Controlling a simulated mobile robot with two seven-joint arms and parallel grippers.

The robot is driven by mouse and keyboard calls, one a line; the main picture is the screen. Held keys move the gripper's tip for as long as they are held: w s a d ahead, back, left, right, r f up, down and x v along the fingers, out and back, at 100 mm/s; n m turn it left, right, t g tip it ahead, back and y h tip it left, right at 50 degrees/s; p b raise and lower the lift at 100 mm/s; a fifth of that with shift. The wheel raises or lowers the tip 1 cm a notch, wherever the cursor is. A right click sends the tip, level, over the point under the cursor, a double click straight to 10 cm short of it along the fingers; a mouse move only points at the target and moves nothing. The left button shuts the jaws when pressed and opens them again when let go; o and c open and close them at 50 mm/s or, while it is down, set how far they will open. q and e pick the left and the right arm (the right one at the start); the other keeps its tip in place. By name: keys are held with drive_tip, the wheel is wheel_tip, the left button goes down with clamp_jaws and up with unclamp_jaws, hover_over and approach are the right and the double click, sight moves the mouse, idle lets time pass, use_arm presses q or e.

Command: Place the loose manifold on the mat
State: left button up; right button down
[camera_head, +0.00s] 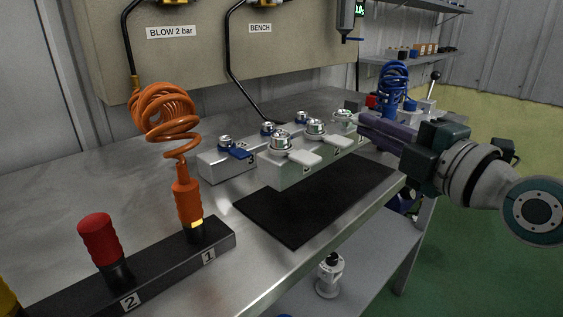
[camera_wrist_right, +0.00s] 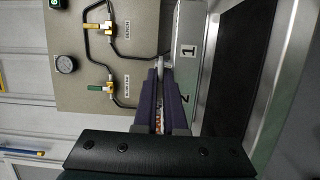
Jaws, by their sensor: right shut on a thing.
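The loose manifold (camera_head: 272,173) is a grey block with several silver domes, white tabs and number labels. It is over the rear part of the black mat (camera_head: 303,219); I cannot tell whether it touches it. My right gripper (camera_head: 366,124), with purple fingers, reaches in from the right and is shut at the manifold's right end. The gripped part is mostly hidden behind the fingers. In the right wrist view the fingers (camera_wrist_right: 160,70) close on a thin pale part beside a grey strip (camera_wrist_right: 186,70) labelled 1 and 2. My left gripper is not in view.
Another manifold (camera_head: 213,168) with blue levers stands just behind. An orange coiled hose (camera_head: 162,112) rises from a black rack (camera_head: 160,270), which also holds a red-capped tool (camera_head: 97,237). A blue coil (camera_head: 392,82) stands behind my right gripper. The mat's front part is bare.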

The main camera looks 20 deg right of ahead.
sight(351, 151)
wheel_tip(351, 151, down, 5)
drive_tip(key=b, duration=0.3)
drive_tip(key=c, duration=1.4)
unclamp_jaws()
drive_tip(key=shift+f, duration=0.3)
drive_tip(key=shift+c, duration=0.2)
drive_tip(key=o, duration=0.4)
drive_tip(key=shift+o, duration=0.2)
drive_tip(key=shift+r, duration=0.1)
